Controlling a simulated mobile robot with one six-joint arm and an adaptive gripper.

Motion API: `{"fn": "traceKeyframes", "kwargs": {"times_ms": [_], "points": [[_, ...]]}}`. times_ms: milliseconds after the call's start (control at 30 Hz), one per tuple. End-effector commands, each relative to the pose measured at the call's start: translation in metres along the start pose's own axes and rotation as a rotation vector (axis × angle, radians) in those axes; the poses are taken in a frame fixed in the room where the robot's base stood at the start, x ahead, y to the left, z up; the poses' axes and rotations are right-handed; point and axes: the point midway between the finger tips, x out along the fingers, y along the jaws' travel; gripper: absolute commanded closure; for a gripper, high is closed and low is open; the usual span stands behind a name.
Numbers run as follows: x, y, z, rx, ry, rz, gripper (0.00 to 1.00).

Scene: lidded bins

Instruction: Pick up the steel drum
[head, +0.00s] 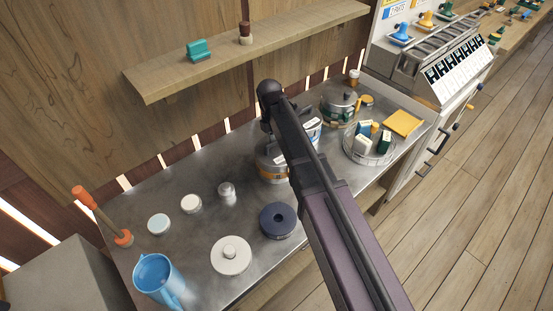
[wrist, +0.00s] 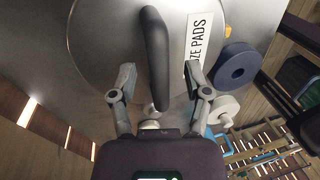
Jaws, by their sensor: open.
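A round steel drum (head: 272,165) with an orange band stands on the steel counter, partly hidden behind my arm in the head view. In the wrist view its grey lid (wrist: 105,45) fills the upper part, with a black arched handle (wrist: 158,60) and a white label ending in "ZE PADS" (wrist: 198,45). My gripper (wrist: 161,85) is open over the lid. One finger is on each side of the handle's lower end, with gaps to it.
A wooden shelf (head: 290,45) hangs above.

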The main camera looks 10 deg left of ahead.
Motion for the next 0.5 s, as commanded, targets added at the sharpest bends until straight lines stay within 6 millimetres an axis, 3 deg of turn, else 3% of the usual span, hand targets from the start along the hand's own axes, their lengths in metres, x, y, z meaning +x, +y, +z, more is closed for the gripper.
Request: {"fn": "traceKeyframes", "kwargs": {"times_ms": [67,267,500], "points": [[0.0000,0.0000,0.0000,0.000,0.000,0.000,0.38],[0.0000,0.0000,0.0000,0.000,0.000,0.000,0.97],[-0.0001,-0.0003,-0.0001,0.000,0.000,-0.001,1.00]]}}
